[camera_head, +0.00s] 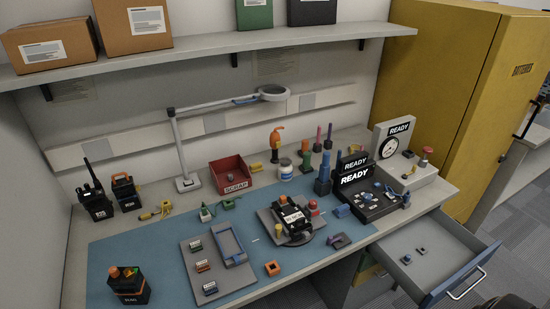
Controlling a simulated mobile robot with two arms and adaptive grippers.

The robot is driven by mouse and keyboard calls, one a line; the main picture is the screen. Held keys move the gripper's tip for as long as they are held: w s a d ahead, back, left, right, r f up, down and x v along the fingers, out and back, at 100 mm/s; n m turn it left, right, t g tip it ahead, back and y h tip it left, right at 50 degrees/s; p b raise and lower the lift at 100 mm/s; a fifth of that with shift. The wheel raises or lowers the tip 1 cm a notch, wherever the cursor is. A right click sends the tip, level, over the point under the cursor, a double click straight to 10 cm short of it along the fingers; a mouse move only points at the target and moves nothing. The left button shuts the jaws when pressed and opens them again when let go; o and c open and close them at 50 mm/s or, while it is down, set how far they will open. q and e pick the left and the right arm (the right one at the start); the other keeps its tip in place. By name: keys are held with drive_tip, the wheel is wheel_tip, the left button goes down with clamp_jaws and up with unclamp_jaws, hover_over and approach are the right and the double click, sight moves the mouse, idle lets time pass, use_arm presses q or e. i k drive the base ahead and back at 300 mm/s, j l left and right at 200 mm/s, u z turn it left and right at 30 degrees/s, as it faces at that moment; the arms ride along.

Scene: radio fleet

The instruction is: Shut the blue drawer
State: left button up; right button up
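The blue drawer (461,274) is pulled out from under the right end of the workbench. Its blue front with a curved metal handle (468,285) faces the lower right. Its grey inside shows, with two small dark parts (420,251) lying on the bottom. Neither of my grippers can be made out in the head view. A dark rounded shape (508,302) at the bottom edge lies close to the drawer front; I cannot tell what it is.
The workbench holds a blue mat (140,250), radios, a red scrap bin (230,174), a lamp (182,150) and a dark tray with a READY sign (355,177). A yellow cabinet (440,90) stands behind right. Grey floor (500,225) is clear right of the drawer.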

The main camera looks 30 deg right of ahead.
sight(455, 253)
drive_tip(key=z, duration=2.5)
